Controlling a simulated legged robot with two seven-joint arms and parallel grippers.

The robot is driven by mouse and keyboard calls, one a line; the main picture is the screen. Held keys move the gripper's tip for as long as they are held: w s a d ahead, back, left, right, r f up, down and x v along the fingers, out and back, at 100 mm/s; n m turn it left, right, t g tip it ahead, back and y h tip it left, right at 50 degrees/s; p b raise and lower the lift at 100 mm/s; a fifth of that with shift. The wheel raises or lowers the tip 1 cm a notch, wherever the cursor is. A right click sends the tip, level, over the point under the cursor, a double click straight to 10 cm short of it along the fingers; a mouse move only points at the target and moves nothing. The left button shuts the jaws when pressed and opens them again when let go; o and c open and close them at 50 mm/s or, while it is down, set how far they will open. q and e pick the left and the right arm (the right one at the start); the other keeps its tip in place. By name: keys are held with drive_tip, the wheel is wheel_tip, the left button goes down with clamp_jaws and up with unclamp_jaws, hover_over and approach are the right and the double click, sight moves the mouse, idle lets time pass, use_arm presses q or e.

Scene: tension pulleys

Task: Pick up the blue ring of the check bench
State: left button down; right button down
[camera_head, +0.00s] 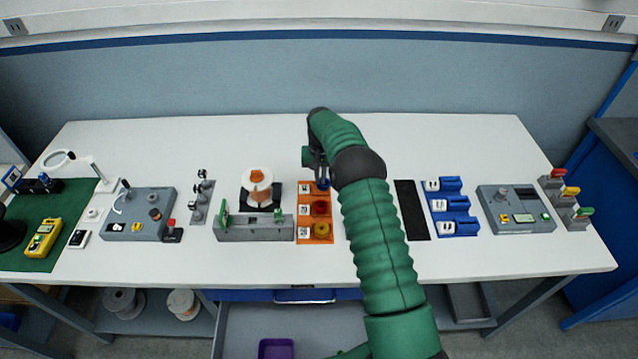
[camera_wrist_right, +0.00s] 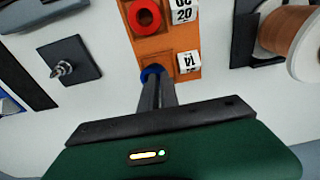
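The blue ring (camera_head: 323,186) sits at the far end of the orange board (camera_head: 302,241), which also holds a red ring (camera_head: 320,208) and a yellow-orange ring (camera_head: 321,230). My right gripper (camera_head: 322,181) points down at the blue ring, its fingertips right at it. In the right wrist view the blue ring (camera_wrist_right: 152,71) is partly covered by the two fingers (camera_wrist_right: 158,82), which stand close together. Whether they press on the ring cannot be told. The ring appears to be still in its place on the board. My left gripper is not in view.
White number tags stand beside the rings. A copper-coloured spool (camera_head: 257,183) and a grey fixture (camera_head: 255,228) stand just left of the board. A black strip (camera_head: 411,210) and blue blocks (camera_head: 455,205) lie to the right. The table's back edge is mostly clear.

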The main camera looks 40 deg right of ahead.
wheel_tip(320, 180, up, 8)
drive_tip(key=shift+f+b, duration=0.25)
drive_tip(key=shift+b, duration=0.1)
drive_tip(key=c, duration=1.8)
unclamp_jaws()
drive_tip(key=shift+w+a+f, duration=0.1)
drive_tip(key=shift+w, duration=0.1)
drive_tip(key=o, duration=1)
drive_tip(key=shift+d+f, duration=0.1)
drive_tip(key=shift+d, duration=0.4)
drive_tip(key=shift+c, duration=0.2)
drive_tip(key=o, duration=0.4)
drive_tip(key=shift+a, duration=0.35)
